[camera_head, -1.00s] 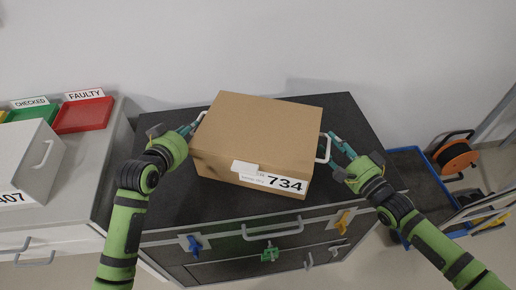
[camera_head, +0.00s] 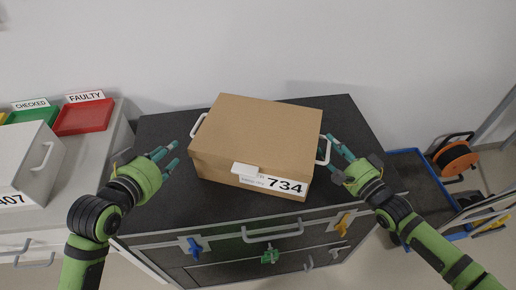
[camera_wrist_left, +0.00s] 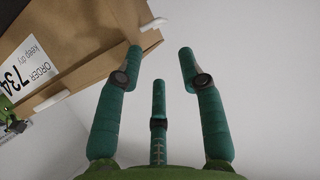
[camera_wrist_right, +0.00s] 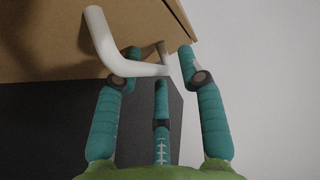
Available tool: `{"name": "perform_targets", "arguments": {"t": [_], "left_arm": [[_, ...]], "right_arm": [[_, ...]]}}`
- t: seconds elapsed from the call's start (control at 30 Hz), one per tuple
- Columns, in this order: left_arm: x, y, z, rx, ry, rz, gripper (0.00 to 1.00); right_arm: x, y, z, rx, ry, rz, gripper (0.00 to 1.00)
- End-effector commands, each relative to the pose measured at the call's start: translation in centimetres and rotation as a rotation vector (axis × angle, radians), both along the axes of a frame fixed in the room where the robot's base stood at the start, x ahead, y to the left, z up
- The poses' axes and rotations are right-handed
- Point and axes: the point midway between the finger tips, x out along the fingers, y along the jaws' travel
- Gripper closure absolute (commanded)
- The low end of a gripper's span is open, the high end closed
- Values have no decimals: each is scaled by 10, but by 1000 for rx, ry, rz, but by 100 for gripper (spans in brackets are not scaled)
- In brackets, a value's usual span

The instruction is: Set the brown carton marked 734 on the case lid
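The brown carton (camera_head: 258,134) marked 734 sits flat on the dark case lid (camera_head: 345,110), with white handles at its left (camera_head: 198,125) and right (camera_head: 324,150) ends. My left gripper (camera_head: 168,153) is open and empty, apart from the carton's left end; the carton also shows in the left wrist view (camera_wrist_left: 90,40). My right gripper (camera_head: 331,144) is at the right handle. In the right wrist view its fingers are spread, with the white handle (camera_wrist_right: 105,40) reaching between them. Contact there is unclear.
A grey case marked 407 (camera_head: 25,165) stands on a light cabinet at left, with a red FAULTY tray (camera_head: 84,117) and a green CHECKED tray (camera_head: 35,113) behind. A blue cart (camera_head: 410,165) and an orange reel (camera_head: 455,157) are at right. A wall is behind.

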Motion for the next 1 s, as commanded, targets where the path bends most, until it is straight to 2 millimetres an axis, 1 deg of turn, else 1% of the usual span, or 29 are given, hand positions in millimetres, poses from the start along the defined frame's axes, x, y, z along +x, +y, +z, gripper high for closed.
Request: {"name": "perform_targets", "arguments": {"t": [0.17,0.27,0.5,0.7,0.83,1.0], "left_arm": [[-5,1,3,0,0,1,61],[-5,1,3,0,0,1,61],[-5,1,2,0,-1,1,61],[-5,1,2,0,-1,1,61],[-5,1,2,0,-1,1,61],[-5,1,2,0,-1,1,61]], "right_arm": [[-7,-6,-1,-2,1,-1,60],[-21,-15,-2,-4,4,1,60],[-64,-45,-1,-3,5,1,60],[-89,-62,-1,-2,2,0,60],[-97,-67,0,-1,1,1,60],[-99,-69,0,1,0,0,60]]}}
